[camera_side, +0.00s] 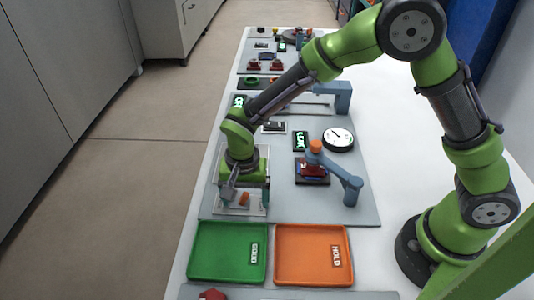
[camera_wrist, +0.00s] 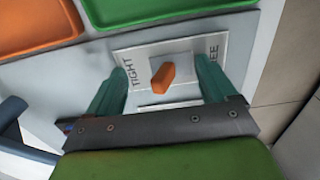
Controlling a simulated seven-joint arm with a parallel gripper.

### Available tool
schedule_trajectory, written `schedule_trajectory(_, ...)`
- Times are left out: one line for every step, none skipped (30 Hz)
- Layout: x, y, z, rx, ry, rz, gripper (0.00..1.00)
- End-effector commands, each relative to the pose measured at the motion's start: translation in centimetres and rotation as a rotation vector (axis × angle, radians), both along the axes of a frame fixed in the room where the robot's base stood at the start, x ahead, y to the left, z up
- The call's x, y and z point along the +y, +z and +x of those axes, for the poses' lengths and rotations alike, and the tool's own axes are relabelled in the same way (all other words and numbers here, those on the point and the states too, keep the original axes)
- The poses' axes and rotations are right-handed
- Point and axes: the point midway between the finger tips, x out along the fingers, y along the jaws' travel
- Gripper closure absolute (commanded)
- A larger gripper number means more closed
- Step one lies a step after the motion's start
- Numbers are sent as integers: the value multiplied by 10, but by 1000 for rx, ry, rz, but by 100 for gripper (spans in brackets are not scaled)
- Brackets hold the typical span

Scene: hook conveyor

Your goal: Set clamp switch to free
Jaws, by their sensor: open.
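The clamp switch, an orange knob (camera_wrist: 163,77) on a pale square, sits on a light plate (camera_wrist: 143,50) in the wrist view. TIGHT is printed to its left and FREE, partly hidden by a finger, to its right. The knob is slightly tilted in the picture; I cannot tell which setting it is on. In the side view the orange knob (camera_side: 245,198) shows near the front left of the grey board. My gripper (camera_wrist: 164,66) is open, its teal fingers on either side of the knob with gaps visible. My gripper (camera_side: 236,189) points down there in the side view.
A green tray (camera_side: 205,250) and an orange HOLD tray (camera_side: 290,277) lie in front of the board. A blue clamp arm (camera_side: 351,187) with an orange top stands over a dark red part (camera_side: 313,171) to the right. A round gauge (camera_side: 338,138) is behind.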

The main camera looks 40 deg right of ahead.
Motion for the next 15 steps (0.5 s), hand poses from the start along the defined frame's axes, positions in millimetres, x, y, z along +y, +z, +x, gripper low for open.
schedule_trajectory(0, 0, 0, 0, 0, 0, 15)
schedule_trajectory(0, 0, 0, 0, 0, 0, 15)
schedule_trajectory(1, 0, 1, 0, 0, 0, 15)
schedule_trajectory(1, 0, 1, 0, 0, 0, 15)
schedule_trajectory(2, 0, 2, 0, 0, 0, 15)
schedule_trajectory(3, 0, 3, 0, 0, 0, 15)
schedule_trajectory(3, 0, 3, 1, 1, -1, 15)
schedule_trajectory(4, 0, 4, 1, 1, -1, 15)
schedule_trajectory(4, 0, 5, 0, 1, 0, 15)
schedule_trajectory(5, 0, 5, 0, 1, 0, 15)
schedule_trajectory(6, 0, 6, 0, 1, 0, 15)
schedule_trajectory(6, 0, 7, -1, 1, -1, 15)
schedule_trajectory(7, 0, 7, 0, 1, 0, 15)
schedule_trajectory(7, 0, 7, 0, 1, 0, 15)
schedule_trajectory(8, 0, 8, 0, 0, 0, 15)
